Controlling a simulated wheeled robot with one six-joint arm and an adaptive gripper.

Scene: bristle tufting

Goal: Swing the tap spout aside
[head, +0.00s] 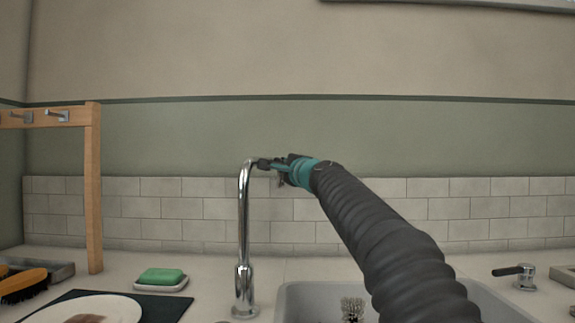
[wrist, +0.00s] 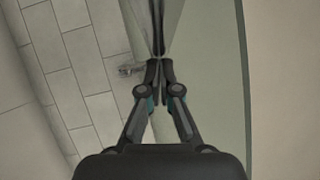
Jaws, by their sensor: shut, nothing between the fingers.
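A shiny chrome length of the spout (wrist: 158,25) shows just beyond the tips.
A tap lever (head: 515,271) stands at right. Green soap (head: 162,276) on a dish, a plate (head: 85,309), a brush (head: 22,284) and a wooden rack (head: 94,190) are at left.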

